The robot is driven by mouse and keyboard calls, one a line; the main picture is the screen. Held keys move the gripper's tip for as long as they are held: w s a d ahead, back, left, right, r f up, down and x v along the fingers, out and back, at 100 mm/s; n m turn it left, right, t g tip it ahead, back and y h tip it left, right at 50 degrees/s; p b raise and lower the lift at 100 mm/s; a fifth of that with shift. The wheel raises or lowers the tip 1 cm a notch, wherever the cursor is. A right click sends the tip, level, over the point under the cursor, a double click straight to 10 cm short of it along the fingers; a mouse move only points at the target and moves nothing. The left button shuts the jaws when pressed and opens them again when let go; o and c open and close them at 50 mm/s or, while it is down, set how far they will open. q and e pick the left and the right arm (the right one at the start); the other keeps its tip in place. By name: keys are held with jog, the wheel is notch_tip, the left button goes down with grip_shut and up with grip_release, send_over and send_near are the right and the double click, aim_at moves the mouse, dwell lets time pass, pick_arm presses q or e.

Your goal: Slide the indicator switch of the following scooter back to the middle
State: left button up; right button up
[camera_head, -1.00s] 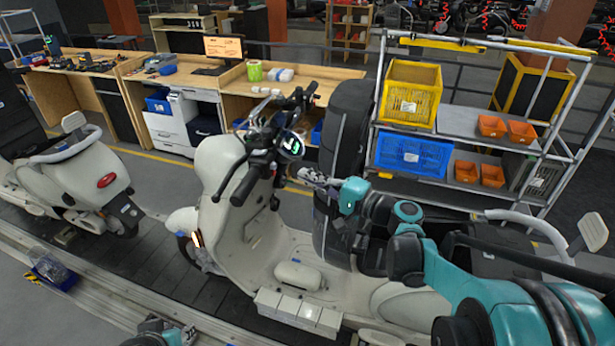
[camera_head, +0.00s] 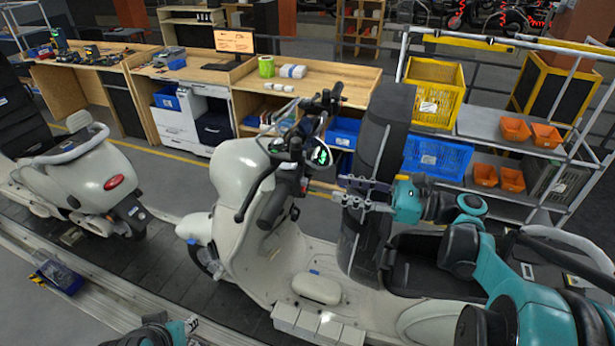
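The following scooter (camera_head: 235,165), pale grey-beige, stands upright on the slat conveyor in the middle of the head view. Its black handlebar (camera_head: 268,200) carries a lit round display (camera_head: 320,154). The indicator switch is too small to make out among the dark controls. My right gripper (camera_head: 338,188) points left, just right of and below the display, in front of the black seat-back. Its two fingers look apart with nothing between them, and it appears clear of the handlebar. My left gripper (camera_head: 191,325) shows only partly at the bottom edge, far from the handlebar; its finger state is unclear.
Another scooter (camera_head: 95,175) stands ahead at the left. A rack (camera_head: 480,125) with yellow, blue and orange bins stands behind at the right. Wooden workbenches (camera_head: 300,88) line the back.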

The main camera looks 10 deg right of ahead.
aim_at(307, 181)
jog(key=p+x, duration=0.1)
jog(key=x, duration=0.6)
jog(key=shift+w+a, duration=0.2)
